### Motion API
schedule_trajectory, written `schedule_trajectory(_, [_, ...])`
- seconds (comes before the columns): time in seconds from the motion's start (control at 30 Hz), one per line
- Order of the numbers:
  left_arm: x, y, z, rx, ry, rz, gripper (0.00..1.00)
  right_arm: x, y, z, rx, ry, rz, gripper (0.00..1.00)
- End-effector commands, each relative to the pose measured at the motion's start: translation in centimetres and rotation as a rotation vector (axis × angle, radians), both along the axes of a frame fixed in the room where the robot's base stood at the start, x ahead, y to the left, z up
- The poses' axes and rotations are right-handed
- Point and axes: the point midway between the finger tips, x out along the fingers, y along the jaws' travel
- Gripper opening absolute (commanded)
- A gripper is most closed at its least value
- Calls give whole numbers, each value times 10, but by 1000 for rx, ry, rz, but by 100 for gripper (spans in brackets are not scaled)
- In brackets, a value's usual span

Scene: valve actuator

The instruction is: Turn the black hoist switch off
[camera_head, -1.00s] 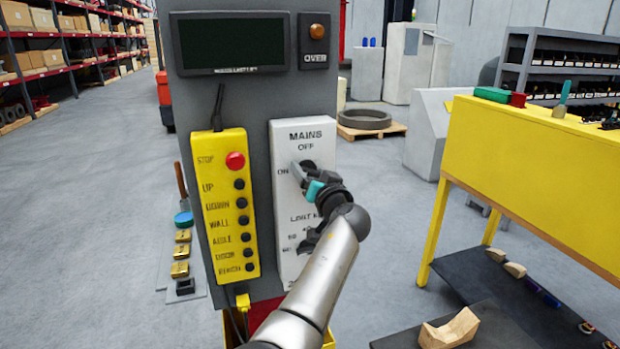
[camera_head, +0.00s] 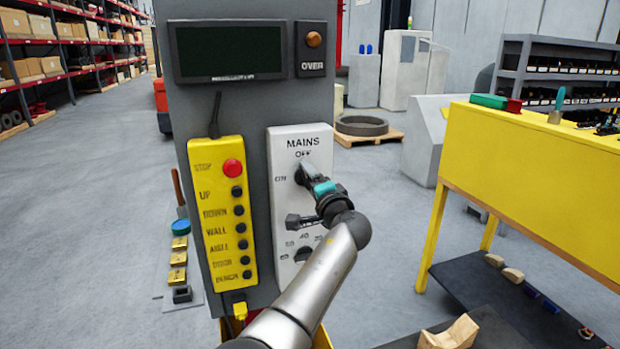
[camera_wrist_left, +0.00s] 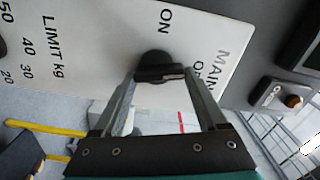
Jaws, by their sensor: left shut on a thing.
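The black switch (camera_head: 299,178) sits on the white MAINS panel, with OFF printed above it and ON to its left. In the left wrist view, the switch (camera_wrist_left: 156,66) has a dark bar handle whose light-marked end lies toward the OFF lettering. My left gripper (camera_head: 306,170) is at the switch in the head view, covering part of it. In the wrist view, its fingers (camera_wrist_left: 162,77) are at the two ends of the handle, shut on it. My right gripper is in neither view.
A yellow button pendant (camera_head: 229,215) with a red STOP button hangs left of the white panel (camera_head: 287,215). A lower black knob (camera_head: 303,254) for the load limit is below the switch.

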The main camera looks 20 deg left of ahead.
Motion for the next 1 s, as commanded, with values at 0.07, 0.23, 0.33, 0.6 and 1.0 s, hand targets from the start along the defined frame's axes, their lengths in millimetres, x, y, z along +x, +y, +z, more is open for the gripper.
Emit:
schedule_trajectory(0.07, [1,0,3,47,27,-1,19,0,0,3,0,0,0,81])
schedule_trajectory(0.23, [1,-1,2,122,77,-2,19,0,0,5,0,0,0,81])
schedule_trajectory(0.33, [1,-1,2,153,97,-2,19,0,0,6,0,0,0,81])
schedule_trajectory(0.6, [1,-1,1,191,122,-2,19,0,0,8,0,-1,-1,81])
schedule_trajectory(1.0, [1,-1,1,193,123,-3,77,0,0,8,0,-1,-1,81])
